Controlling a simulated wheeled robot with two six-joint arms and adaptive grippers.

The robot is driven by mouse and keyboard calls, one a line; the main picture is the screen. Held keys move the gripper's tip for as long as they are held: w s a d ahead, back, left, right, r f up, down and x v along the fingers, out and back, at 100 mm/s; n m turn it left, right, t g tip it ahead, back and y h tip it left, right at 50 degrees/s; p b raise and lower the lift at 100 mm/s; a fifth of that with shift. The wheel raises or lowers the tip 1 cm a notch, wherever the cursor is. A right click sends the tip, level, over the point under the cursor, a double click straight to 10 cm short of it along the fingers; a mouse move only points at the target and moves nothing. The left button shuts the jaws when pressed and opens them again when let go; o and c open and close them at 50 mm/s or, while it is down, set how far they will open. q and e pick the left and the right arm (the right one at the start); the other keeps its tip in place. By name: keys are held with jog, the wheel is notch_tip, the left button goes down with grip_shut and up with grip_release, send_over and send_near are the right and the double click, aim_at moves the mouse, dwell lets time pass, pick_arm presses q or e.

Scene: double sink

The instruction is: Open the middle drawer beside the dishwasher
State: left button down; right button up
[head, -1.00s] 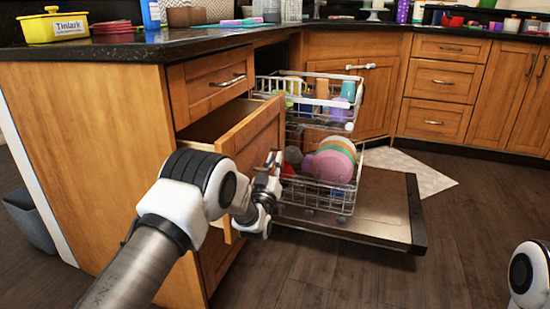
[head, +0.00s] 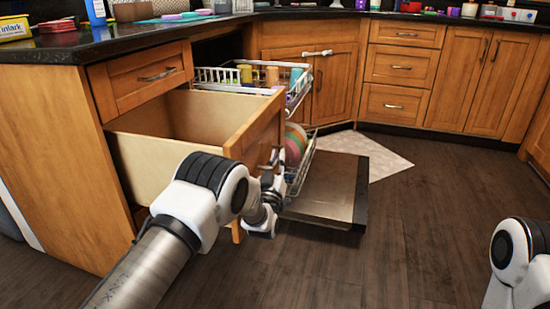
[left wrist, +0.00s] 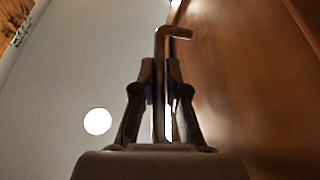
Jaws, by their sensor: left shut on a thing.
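The middle drawer (head: 180,123) is pulled well out of the cabinet, under a shut top drawer (head: 146,77). Its inside looks empty from the head view. My left gripper (head: 272,178) is at the outer face of the drawer front. In the left wrist view the fingers (left wrist: 160,100) are shut on the dark bar handle (left wrist: 158,60), beside the brown drawer front (left wrist: 235,80). The open dishwasher (head: 325,190) is just behind the drawer front, with its door down and racks out. My right arm shows at the lower right, but its gripper is out of view.
The dishwasher's upper rack (head: 255,85) holds several cups, and plates (head: 295,145) stand in the lower rack. The drawer front hides part of both racks. The wooden floor (head: 385,235) is clear to the right. A pale mat (head: 375,155) lies beyond the dishwasher door.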

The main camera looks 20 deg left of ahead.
pick_arm(q)
jog(key=c, duration=1.2)
grip_release()
jog(key=v, duration=1.2)
